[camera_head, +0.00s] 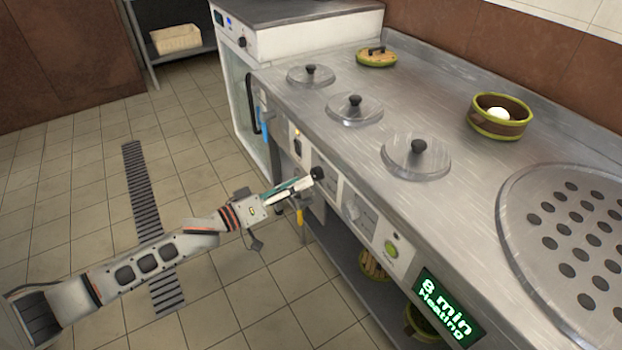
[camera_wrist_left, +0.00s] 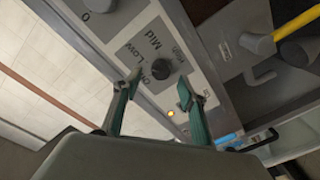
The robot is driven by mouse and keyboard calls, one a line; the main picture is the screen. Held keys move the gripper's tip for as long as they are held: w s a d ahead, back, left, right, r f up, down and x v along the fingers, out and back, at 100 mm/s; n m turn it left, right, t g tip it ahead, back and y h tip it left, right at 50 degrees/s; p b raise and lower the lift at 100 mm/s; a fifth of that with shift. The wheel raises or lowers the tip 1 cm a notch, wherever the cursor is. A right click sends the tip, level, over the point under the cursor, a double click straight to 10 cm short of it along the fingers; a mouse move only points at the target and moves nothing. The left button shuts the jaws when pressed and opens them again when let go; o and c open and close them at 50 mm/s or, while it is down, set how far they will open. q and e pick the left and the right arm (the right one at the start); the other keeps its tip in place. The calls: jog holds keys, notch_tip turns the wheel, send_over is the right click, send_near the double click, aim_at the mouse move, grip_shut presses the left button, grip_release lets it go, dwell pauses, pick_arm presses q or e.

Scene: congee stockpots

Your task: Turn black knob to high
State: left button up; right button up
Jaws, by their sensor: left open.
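The black knob (camera_head: 317,173) is on the front panel of the steel counter, at the tip of my left gripper (camera_head: 302,186). In the left wrist view the black knob (camera_wrist_left: 158,70) sits on a panel marked Low and Mid, with a further small label near the Mid end. My left gripper (camera_wrist_left: 158,85) is open, one green-padded finger on each side of the knob. I cannot tell whether either finger touches it. The knob's pointer direction is too small to read. My right gripper is in neither view.
Three lidded pots (camera_head: 354,108) are set in the counter (camera_head: 440,230). The tiled floor is open on the left.

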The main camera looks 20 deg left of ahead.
aim_at(314, 177)
pick_arm(q)
jog(key=shift+b+x, duration=0.4)
jog(key=shift+x, duration=1.7)
jog(key=shift+f, duration=0.1)
jog(key=c, duration=1.1)
